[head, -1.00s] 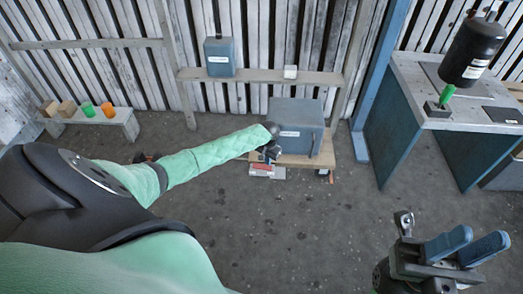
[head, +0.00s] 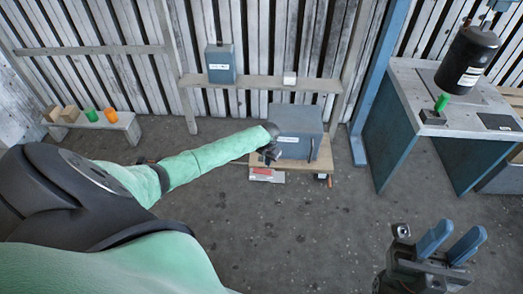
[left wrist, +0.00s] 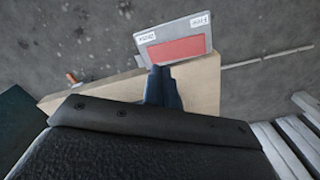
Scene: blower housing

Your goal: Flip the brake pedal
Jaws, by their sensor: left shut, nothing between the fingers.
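The brake pedal is a red plate (left wrist: 178,50) in a grey frame with two white labels marked with small text. It sits at the front edge of a wooden dolly, and shows small in the head view (head: 266,174). My left gripper (head: 270,156) is just above the pedal in the head view. In the left wrist view its dark fingers (left wrist: 160,80) are shut and empty, with their tips at the pedal's near edge. I cannot tell whether they touch it. My right gripper (head: 452,240) is open and empty at the lower right, far from the pedal.
A grey-blue housing box (head: 296,125) stands on the wooden dolly (head: 322,166) by the slatted wall. A workbench (head: 410,100) with a black cylinder (head: 470,58) is at the right. A low bench (head: 100,124) holds small blocks and cups at the left. The middle floor is clear.

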